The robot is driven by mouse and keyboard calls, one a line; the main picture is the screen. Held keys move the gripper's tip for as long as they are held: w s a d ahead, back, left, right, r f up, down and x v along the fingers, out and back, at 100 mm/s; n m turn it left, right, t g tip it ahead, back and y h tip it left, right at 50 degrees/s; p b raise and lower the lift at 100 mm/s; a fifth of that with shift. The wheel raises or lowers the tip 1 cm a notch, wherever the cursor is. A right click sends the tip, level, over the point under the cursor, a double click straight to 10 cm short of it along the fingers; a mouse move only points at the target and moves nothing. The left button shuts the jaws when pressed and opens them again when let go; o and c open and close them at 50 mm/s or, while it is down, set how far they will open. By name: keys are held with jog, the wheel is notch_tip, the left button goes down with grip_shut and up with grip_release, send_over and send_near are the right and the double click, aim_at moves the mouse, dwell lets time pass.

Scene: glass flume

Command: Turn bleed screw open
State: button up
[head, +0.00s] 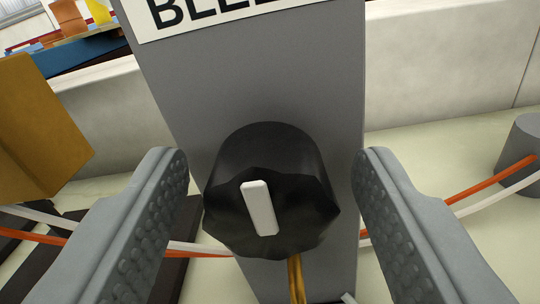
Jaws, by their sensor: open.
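The bleed screw is a black lobed knob (275,175) with a white bar-shaped marker (259,208) on its face, tilted slightly with its top to the left. It sits on a grey upright panel (250,75). A white label (205,15), cut off at the top edge, begins with "BLE". My gripper (266,165) is open, with one ridged finger on each side of the knob. Gaps show between both fingers and the knob, so nothing is held.
Brassy cables (296,280) run down below the knob. Orange and white lines (492,184) pass behind the panel. A brown-yellow block (35,130) stands at the left, a grey cylinder (522,155) at the right. A pale wall (440,70) runs behind.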

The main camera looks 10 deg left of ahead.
jog(key=c, duration=1)
